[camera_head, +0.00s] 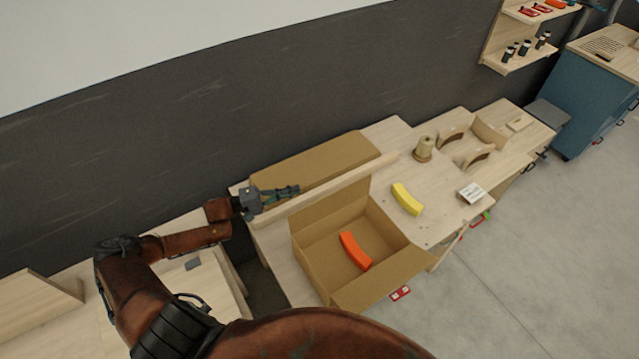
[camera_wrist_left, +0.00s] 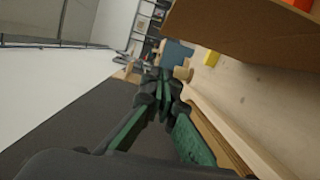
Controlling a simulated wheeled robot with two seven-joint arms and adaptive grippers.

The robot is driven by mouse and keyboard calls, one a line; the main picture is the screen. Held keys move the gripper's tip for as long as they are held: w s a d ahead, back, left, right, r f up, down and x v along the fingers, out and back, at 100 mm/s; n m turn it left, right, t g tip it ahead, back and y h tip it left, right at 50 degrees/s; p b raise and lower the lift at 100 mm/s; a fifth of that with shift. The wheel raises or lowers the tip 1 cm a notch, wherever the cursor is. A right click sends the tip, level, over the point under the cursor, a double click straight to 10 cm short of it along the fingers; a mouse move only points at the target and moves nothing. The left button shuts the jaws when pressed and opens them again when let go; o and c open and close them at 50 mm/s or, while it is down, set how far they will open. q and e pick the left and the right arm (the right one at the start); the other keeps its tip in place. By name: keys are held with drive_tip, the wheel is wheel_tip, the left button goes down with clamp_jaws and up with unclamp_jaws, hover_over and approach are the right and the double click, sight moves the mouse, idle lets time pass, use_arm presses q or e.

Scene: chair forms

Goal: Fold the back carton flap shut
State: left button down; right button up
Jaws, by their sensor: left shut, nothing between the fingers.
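An open brown carton (camera_head: 322,232) stands on the bench with an orange curved block (camera_head: 355,251) inside. Behind its back wall runs a pale wooden rail (camera_head: 340,184). A flat brown panel (camera_head: 315,164) lies beyond the rail; I cannot tell whether it is the carton's back flap. My left gripper (camera_head: 297,189) is shut and empty, above the left part of the panel and rail, behind the carton. The left wrist view shows its green fingers (camera_wrist_left: 165,95) together, with the carton (camera_wrist_left: 240,35) at top right. My right gripper is out of view.
A yellow curved block (camera_head: 407,199), a wooden spool-like piece (camera_head: 423,149) and a white card (camera_head: 473,193) sit right of the carton. Wooden chair-form parts (camera_head: 478,155) stand farther right. A dark wall (camera_head: 150,150) rises behind the bench.

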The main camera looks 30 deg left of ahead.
sight(332, 204)
use_arm(q)
drive_tip(key=w+d+p, duration=0.4)
drive_tip(key=d, duration=0.6)
drive_tip(key=shift+w+d+r, duration=0.15)
drive_tip(key=shift+r, duration=0.2)
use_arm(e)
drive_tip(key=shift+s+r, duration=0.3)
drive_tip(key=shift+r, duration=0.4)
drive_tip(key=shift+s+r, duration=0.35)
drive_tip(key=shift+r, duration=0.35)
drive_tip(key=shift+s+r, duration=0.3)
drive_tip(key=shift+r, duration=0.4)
